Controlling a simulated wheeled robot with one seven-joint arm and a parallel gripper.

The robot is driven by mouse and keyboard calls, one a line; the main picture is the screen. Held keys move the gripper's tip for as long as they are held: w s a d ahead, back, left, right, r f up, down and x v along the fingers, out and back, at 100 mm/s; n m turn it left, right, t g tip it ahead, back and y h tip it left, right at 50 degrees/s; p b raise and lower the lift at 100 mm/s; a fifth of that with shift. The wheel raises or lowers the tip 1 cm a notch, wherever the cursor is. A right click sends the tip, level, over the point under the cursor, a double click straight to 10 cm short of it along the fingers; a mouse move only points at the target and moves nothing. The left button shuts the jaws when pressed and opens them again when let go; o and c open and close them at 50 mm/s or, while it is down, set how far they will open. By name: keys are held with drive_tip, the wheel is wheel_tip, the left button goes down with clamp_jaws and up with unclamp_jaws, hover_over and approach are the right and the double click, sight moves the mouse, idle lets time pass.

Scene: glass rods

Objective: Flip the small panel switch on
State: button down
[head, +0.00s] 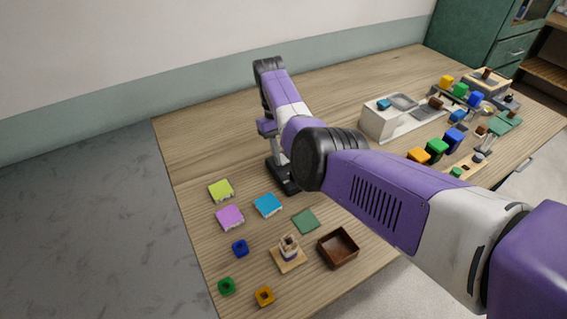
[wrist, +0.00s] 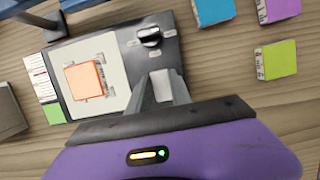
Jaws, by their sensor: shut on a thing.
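A dark control panel (wrist: 115,50) lies on the wooden table, with a pale plate bearing an orange square pad (wrist: 84,80) and a black rotary knob (wrist: 149,37) with small labels. My gripper (wrist: 160,84) reaches down to the panel just below the knob in the wrist view. Its fingers are close together on a small part of the panel, apparently the small panel switch, which is mostly hidden between them. The switch's position cannot be told. In the head view the panel (head: 284,187) shows only partly beneath my gripper (head: 278,158).
Blue (head: 268,205), purple (head: 230,217) and lime (head: 221,190) tiles lie near the panel. A brown tray (head: 338,248) and small coloured rings are nearer the front. A grey-white box (head: 390,117) and several coloured blocks stand at right. The back left table is clear.

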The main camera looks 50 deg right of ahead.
drive_tip(key=shift+w+g+b, duration=0.1)
drive_tip(key=shift+g+b, duration=0.2)
drive_tip(key=shift+b, duration=0.3)
drive_tip(key=c, duration=1.2)
unclamp_jaws()
drive_tip(key=shift+o, duration=0.2)
drive_tip(key=shift+b+v, duration=1.15)
drive_tip(key=shift+v, duration=2.75)
drive_tip(key=shift+d, duration=0.1)
